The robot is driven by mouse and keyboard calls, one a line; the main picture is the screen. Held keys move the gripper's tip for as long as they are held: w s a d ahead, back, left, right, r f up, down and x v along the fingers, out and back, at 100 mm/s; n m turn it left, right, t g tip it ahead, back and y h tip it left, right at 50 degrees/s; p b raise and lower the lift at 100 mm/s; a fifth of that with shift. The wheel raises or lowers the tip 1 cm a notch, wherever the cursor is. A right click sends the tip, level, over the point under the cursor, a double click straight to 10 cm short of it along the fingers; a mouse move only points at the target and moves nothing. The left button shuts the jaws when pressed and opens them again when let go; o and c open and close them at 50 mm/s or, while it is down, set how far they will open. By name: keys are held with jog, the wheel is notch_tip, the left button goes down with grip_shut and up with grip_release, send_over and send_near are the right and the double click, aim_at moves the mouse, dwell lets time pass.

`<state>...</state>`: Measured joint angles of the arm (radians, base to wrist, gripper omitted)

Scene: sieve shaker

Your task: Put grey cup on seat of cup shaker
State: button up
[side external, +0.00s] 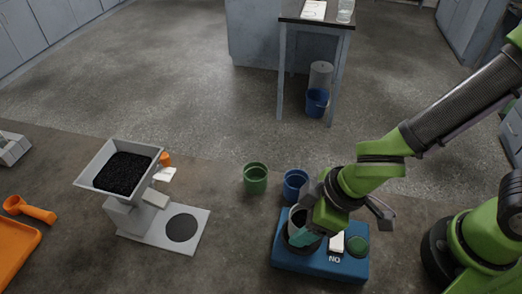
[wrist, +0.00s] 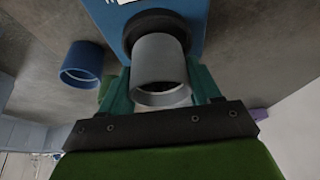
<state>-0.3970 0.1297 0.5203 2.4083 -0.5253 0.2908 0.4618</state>
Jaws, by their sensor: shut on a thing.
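The grey cup (wrist: 160,58) is between the teal fingers of my gripper (wrist: 162,92), which is shut on it. The cup's open mouth faces the wrist camera, and its far end overlaps the black round seat (wrist: 133,27) of the blue cup shaker (wrist: 190,10). I cannot tell whether its base touches the seat. In the side external view, my gripper (side external: 306,236) is over the left part of the shaker (side external: 318,264), and the grey cup (side external: 296,220) is partly hidden by it. A white switch plate and a green button (side external: 357,245) are on the shaker's right part.
A blue cup (side external: 295,184) and a green cup (side external: 255,178) stand behind the shaker. A grey hopper device (side external: 118,170) holding black grains stands at left, beside an orange tray (side external: 14,255) and orange scoop (side external: 30,208). The tabletop between hopper device and shaker is clear.

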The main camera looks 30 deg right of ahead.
jog(key=shift+f, duration=0.55)
jog(key=shift+f, duration=0.15)
jog(key=o, duration=1.2)
